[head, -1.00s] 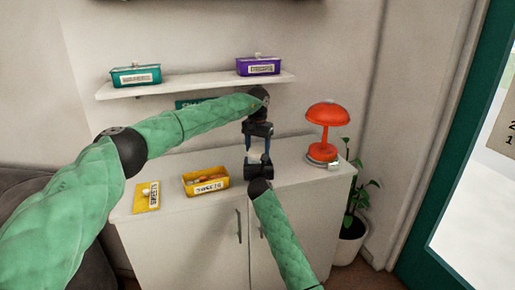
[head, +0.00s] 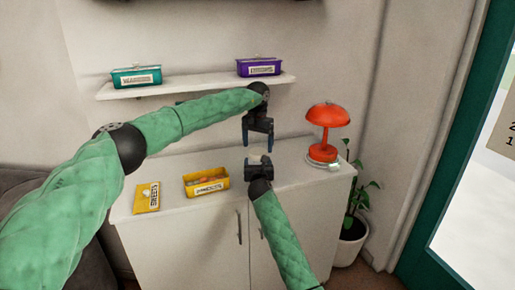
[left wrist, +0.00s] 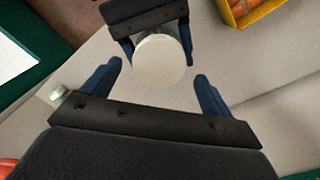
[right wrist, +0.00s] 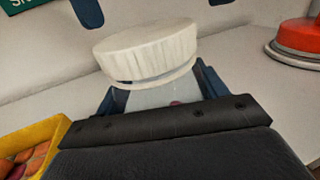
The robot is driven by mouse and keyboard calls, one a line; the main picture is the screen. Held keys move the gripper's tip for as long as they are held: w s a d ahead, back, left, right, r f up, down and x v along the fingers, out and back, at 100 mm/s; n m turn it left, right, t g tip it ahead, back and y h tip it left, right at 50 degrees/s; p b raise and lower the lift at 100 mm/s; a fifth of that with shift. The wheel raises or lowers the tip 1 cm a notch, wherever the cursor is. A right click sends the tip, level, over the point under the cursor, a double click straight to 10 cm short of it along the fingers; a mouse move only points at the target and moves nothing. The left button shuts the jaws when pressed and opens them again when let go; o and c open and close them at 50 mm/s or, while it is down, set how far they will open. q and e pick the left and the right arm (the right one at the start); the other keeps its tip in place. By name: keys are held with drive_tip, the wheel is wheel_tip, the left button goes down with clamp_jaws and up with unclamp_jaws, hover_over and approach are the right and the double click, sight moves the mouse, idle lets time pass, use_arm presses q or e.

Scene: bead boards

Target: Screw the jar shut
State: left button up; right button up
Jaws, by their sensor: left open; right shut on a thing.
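The jar (right wrist: 150,98) is clear, with something dark reddish inside, and carries a white ribbed lid (right wrist: 147,48). The lid also shows from above in the left wrist view (left wrist: 160,60). My right gripper (head: 259,168) is shut on the jar body and holds it upright over the cabinet top. My left gripper (head: 259,145) is open and empty above the lid, fingers pointing down, apart from it.
A red lamp (head: 327,115) stands at the right. A wall shelf (head: 200,84) holds teal (head: 136,76) and purple (head: 258,67) boxes behind my left arm.

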use_arm(q)
wheel_tip(320, 180, up, 2)
drive_tip(key=shift+r, duration=0.15)
drive_tip(key=shift+c, duration=0.4)
